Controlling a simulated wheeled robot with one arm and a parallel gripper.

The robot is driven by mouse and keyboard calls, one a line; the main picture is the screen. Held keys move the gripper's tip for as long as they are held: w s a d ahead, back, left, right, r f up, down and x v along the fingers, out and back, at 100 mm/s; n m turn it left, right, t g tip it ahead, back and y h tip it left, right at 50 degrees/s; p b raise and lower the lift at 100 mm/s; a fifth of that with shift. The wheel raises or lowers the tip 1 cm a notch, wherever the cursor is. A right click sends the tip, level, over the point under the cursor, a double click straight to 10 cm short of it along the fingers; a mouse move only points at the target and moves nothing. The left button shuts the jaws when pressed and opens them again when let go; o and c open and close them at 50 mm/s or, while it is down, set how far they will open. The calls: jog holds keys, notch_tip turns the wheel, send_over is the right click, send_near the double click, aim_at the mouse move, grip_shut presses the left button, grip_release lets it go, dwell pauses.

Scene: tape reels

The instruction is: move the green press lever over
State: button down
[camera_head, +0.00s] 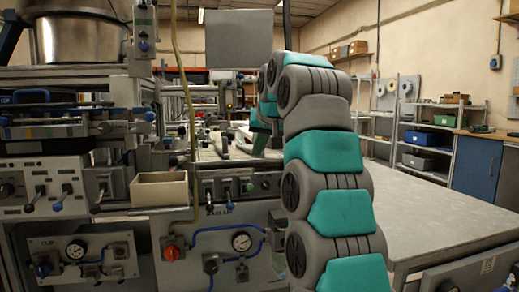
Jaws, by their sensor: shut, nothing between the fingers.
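A row of short levers sits on the grey control panel (240,210) at the middle. My grey and teal arm rises in front of the panel's right side, bends at the top and reaches down and away behind itself. Its far teal part shows above the panel's right end. My gripper cannot be made out beyond it, and the arm hides part of the machine there.
A cream open box (159,189) stands left of the panel. A red rotary knob (172,252) and a gauge (241,241) are below. A yellow hose (182,85) hangs down. A grey table (430,210) spreads to the right, mostly clear. Shelves (425,130) stand behind.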

send_over(253, 186)
jog(key=w, duration=0.2)
notch_tip(253, 186, down, 4)
jog(key=f+b, duration=0.1)
jog(key=s+f+b, duration=0.1)
jog(key=b, duration=0.1)
jog(key=shift+a+f, duration=0.1)
jog(key=shift+f, duration=0.1)
jog(key=shift+r, duration=0.15)
jog(key=shift+s+f+b, duration=0.3)
jog(key=shift+s+f, duration=0.1)
jog(key=shift+f, duration=0.2)
jog(key=shift+f, duration=0.15)
jog(key=shift+s+f+b, duration=0.15)
jog(key=shift+f+b, duration=0.15)
jog(key=shift+b, duration=0.35)
jog(key=shift+r+t+b, duration=0.1)
jog(key=shift+t+b, duration=0.2)
jog(key=shift+b, duration=0.05)
